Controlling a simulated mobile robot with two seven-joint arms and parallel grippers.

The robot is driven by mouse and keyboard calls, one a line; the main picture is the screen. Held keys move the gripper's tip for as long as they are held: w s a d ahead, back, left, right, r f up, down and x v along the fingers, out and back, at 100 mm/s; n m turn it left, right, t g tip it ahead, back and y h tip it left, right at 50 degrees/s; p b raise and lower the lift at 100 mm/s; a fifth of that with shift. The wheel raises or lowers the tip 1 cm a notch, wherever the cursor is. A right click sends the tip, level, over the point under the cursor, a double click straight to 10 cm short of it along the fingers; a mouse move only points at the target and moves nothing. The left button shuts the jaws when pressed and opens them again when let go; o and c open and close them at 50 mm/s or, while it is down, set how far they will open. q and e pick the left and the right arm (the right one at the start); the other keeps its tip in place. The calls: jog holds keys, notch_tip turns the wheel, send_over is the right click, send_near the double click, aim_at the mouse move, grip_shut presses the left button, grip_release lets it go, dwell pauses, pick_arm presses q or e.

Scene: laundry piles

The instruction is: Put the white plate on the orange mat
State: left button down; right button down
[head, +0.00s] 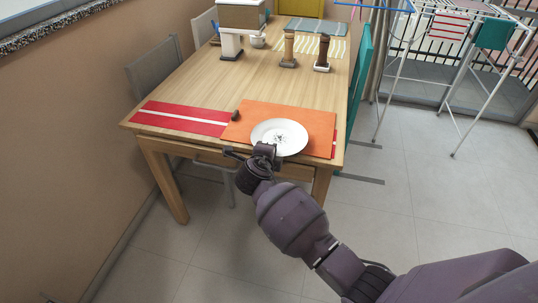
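The white plate (279,133), with a dark pattern at its centre, shows over the front part of the orange mat (300,113). I cannot tell whether it rests flat on the mat or is held slightly above it. The mat lies at the near right end of the wooden table. My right gripper (263,151) is at the plate's near left rim, at the table's front edge. It overlaps the rim, but its fingers are too small and dark to show whether they are open or shut on it. My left gripper is not in view.
A red mat with a white stripe (180,118) lies left of the orange mat, with a small dark object (235,115) between. Two mills (322,54) and a white-and-wood appliance (231,44) stand farther back. Chairs flank the table. A drying rack (395,75) stands right.

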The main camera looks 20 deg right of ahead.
jog(key=shift+f, duration=0.5)
jog(key=c, duration=1.2)
grip_release()
jog(key=shift+c, duration=0.2)
jog(key=shift+r, duration=0.15)
jog(key=shift+r, duration=0.25)
jog(key=v, duration=0.7)
jog(key=shift+s+a+p, duration=0.15)
jog(key=shift+s+p, duration=0.1)
jog(key=shift+p, duration=0.1)
